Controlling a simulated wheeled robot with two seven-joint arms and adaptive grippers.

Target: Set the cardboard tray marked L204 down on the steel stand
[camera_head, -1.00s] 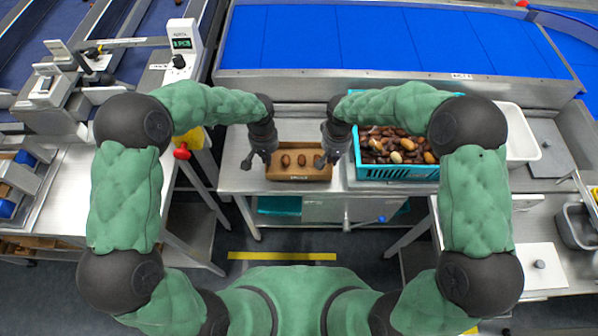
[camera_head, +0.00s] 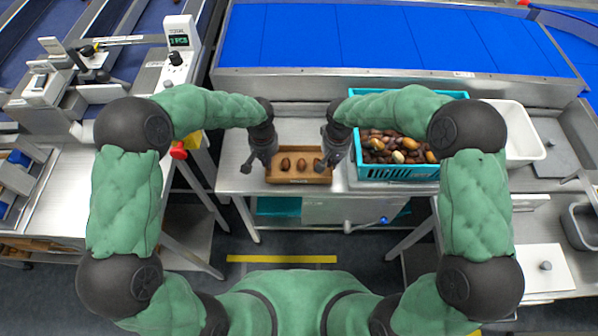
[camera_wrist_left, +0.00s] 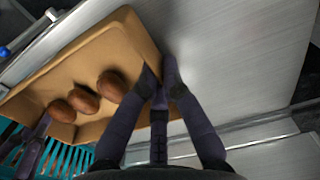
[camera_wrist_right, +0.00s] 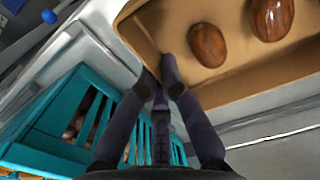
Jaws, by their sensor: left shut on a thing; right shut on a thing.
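The brown cardboard tray (camera_head: 283,180) holds three brown dates (camera_head: 301,165) in a row. A small label sits on its front wall, too small to read. My left gripper (camera_head: 260,163) is shut on the tray's left end wall; the left wrist view shows its fingers (camera_wrist_left: 161,88) pinching the wall. My right gripper (camera_head: 325,163) is shut on the right end wall, and the right wrist view shows the same grip (camera_wrist_right: 160,85). The tray is level over the steel stand (camera_head: 235,178), near its front edge. I cannot tell whether its base touches the steel.
A turquoise crate (camera_head: 395,174) full of dates stands close to the right of the tray. A blue conveyor (camera_head: 390,40) runs behind. A white bin (camera_head: 525,135) is further right. A counter display (camera_head: 179,40) stands at the back left. Bare steel lies left of the tray.

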